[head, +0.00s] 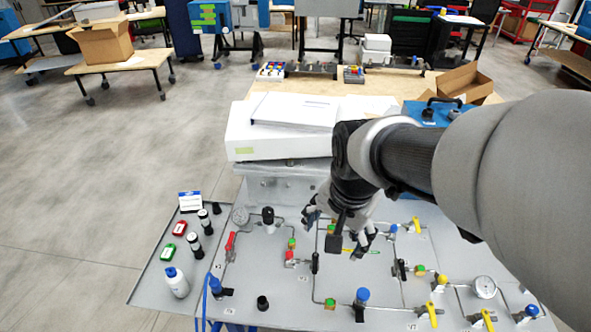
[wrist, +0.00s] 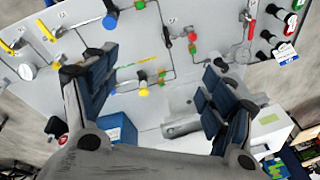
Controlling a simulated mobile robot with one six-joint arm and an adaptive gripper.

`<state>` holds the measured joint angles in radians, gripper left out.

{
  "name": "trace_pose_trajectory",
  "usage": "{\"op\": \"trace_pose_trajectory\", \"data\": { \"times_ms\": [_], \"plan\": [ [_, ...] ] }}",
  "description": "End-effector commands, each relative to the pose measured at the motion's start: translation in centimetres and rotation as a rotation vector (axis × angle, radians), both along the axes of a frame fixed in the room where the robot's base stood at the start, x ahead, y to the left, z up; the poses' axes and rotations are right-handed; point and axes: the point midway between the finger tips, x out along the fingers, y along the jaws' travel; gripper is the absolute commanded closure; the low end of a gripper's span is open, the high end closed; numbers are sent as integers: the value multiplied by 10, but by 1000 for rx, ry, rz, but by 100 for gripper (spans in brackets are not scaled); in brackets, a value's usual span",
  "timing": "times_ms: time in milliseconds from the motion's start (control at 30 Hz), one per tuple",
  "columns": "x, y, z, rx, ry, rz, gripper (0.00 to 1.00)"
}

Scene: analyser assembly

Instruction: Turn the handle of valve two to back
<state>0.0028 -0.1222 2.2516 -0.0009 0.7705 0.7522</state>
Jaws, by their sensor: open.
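A pale panel (head: 270,305) carries piping and several valves; I cannot read which handle is valve two. My gripper (head: 338,236) is open and empty above the panel's middle, its fingers apart. A red handle (head: 230,243) stands at the panel's left. Black handles (head: 315,263) and yellow handles (head: 430,313) lie farther right. Part of the panel is hidden behind my arm.
Blue knobs (head: 361,296) and a black knob (head: 268,215) stick up from the panel. A white box (head: 285,128) stands behind the panel. The floor at left is free.

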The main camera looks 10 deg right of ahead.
Motion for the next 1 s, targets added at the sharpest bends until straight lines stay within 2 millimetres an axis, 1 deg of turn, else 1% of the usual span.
{"op": "trace_pose_trajectory", "data": {
  "times_ms": [33,100,167,200,300,400,500,633,733,867,1000],
  "plan": [
    [17,0,7,20,32,-84,19],
    [39,0,1,46,62,-211,19],
    [56,0,-6,65,85,-322,19],
    [67,0,-12,76,101,-394,19],
    [90,0,-31,100,139,-578,19],
    [106,0,-55,115,172,-753,19],
    [116,0,-78,124,195,-895,19],
    [121,0,-100,128,212,-1019,19],
    [122,0,-110,131,217,-1063,19],
    [122,0,-122,131,219,-1076,19],
    [121,0,-144,130,221,-1076,19]
  ]
}}
